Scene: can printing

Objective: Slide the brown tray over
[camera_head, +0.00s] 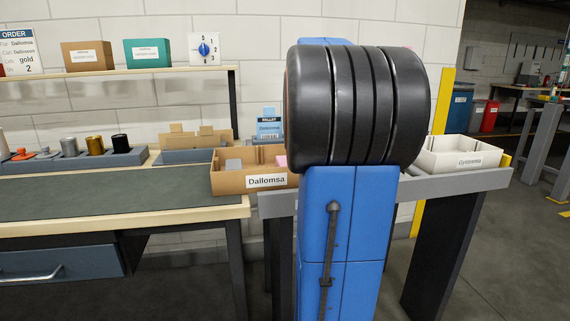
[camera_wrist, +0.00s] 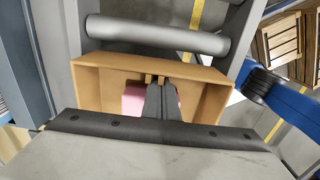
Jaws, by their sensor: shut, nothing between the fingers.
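The brown tray (camera_head: 228,184) is an open box with a "Dallomsa" label on its front. It sits at the right end of the workbench, beside a grey-framed stand, and my arm hides its right part in the head view. In the wrist view the brown tray (camera_wrist: 112,67) fills the middle, with a pink block (camera_wrist: 134,103) inside. My gripper (camera_wrist: 161,88) is shut and empty, with its dark fingers over or inside the tray near its far wall. I cannot tell whether they touch the tray. The head view does not show my gripper.
A grey roller (camera_wrist: 155,35) lies just past the tray's far wall in the wrist view. A white tray (camera_head: 440,162) stands on the right part of the grey stand (camera_head: 490,181). The green bench mat (camera_head: 100,200) is clear.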

